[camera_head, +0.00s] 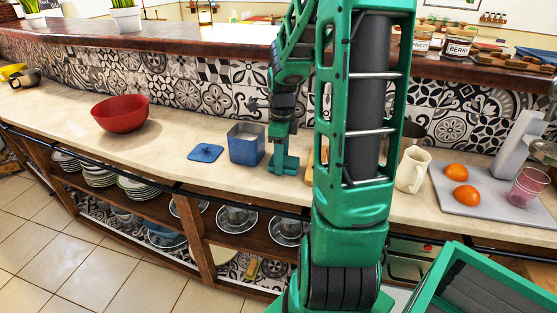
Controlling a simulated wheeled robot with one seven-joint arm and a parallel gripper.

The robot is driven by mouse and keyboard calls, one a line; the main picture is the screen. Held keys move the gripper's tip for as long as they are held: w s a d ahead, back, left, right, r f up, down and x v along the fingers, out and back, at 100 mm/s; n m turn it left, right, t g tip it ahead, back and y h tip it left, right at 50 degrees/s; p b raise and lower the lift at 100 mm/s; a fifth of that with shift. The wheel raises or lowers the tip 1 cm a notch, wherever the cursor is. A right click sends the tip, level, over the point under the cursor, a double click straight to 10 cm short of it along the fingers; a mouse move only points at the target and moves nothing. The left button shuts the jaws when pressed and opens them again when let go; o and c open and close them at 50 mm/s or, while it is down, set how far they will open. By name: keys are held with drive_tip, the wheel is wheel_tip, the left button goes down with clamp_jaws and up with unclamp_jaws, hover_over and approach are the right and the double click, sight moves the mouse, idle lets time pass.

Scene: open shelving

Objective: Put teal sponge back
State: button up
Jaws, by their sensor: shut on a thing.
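My gripper (283,128) points down over the counter, just right of the blue canister. It is shut on a teal piece (284,163), which I take to be the teal sponge. The piece is small in view and close in colour to my green arm, so its outline is hard to make out. It is at or just above the counter top; I cannot tell whether it touches. The blue canister (246,150) stands upright with its top open. A blue square lid (205,153) lies flat on the counter to its left.
A red bowl (120,115) stands farther left on the counter (170,135). Right of my arm are a cream mug (412,170) and a grey board (490,197) with two oranges and a pink glass. The counter between bowl and lid is clear.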

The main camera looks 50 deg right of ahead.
drive_tip(key=o, duration=1)
wheel_tip(320, 180, up, 11)
drive_tip(key=shift+s+a+f+n, duration=0.55)
drive_tip(key=shift+s+a+n, duration=1.3)
drive_tip(key=shift+s+n, duration=1.7)
drive_tip(key=shift+s+a+f+n, duration=0.55)
drive_tip(key=shift+s+a+n, duration=1.75)
drive_tip(key=shift+n, duration=2)
drive_tip(key=shift+s+a+f+n, duration=0.55)
drive_tip(key=shift+s+a+n, duration=0.85)
drive_tip(key=shift+s+n, duration=2.35)
drive_tip(key=shift+w, duration=0.25)
